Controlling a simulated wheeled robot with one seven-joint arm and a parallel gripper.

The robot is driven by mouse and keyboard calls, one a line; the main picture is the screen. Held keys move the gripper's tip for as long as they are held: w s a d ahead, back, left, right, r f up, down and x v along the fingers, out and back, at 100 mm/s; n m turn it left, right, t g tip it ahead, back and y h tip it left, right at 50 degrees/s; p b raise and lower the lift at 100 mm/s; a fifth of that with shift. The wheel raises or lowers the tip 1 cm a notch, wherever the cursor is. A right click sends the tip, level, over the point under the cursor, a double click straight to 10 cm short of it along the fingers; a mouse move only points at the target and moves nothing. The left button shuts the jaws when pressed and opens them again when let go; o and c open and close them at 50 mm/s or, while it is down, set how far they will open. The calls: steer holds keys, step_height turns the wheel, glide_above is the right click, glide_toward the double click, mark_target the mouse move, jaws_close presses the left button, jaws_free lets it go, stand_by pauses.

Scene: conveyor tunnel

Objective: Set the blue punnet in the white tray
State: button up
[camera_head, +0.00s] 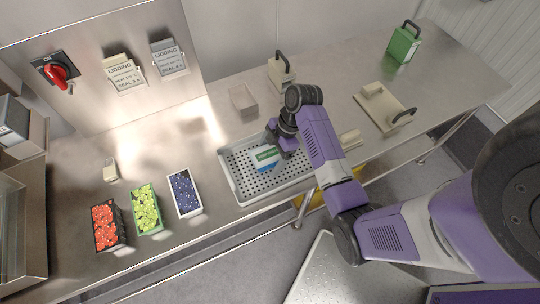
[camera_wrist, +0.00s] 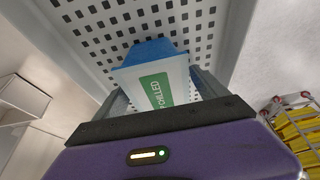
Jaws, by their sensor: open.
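The blue punnet (camera_head: 265,158), blue with a white face and a green label, is in the white tray (camera_head: 231,182), which has a perforated floor. It also shows in the wrist view (camera_wrist: 148,52), with its blue part toward the perforated floor (camera_wrist: 95,25). The label is partly cut off by my gripper. My gripper (camera_head: 280,150) is over the tray and open, with one finger on each side of the punnet in the wrist view (camera_wrist: 160,92). I cannot tell whether the fingers touch it.
Packs of red (camera_head: 107,225), green (camera_head: 146,209) and dark blue fruit (camera_head: 185,193) stand left of the tray. A clear container (camera_head: 243,99) and a handled cream block (camera_head: 281,71) are behind it. A cream board with a handle (camera_head: 384,107) lies to the right.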

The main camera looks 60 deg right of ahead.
steer(key=p+v, duration=0.2)
steer(key=v, duration=0.8)
steer(key=shift+w+a+r+p, duration=0.1)
steer(key=shift+r+p, duration=0.2)
steer(key=shift+p+v, duration=0.9)
steer(key=shift+p, duration=0.1)
steer(key=shift+f, duration=0.1)
steer(key=w+d+r+m+t+h, duration=0.3)
steer(key=w+d+m+t+h, duration=0.2)
steer(key=w+d+m+h, duration=0.4)
steer(key=s+a+r+m+t+b, duration=0.1)
steer(key=s+a+r+t+b, duration=0.15)
steer(key=s+a, duration=0.4)
steer(key=s+a+r+m+t+b, duration=0.1)
steer(key=s+a+r+m+t, duration=0.2)
steer(key=a, duration=0.6)
steer(key=s+a+r+t+b, duration=0.25)
steer(key=s+a+r, duration=0.2)
steer(key=a, duration=0.25)
steer(key=s+a+f+n+y+b, duration=0.1)
steer(key=s+a+f+y, duration=0.1)
steer(key=s+a+y, duration=0.3)
steer(key=s+a, duration=0.4)
steer(key=s, duration=0.2)
steer(key=shift+f+n+g, duration=0.2)
steer(key=shift+n+g, duration=0.2)
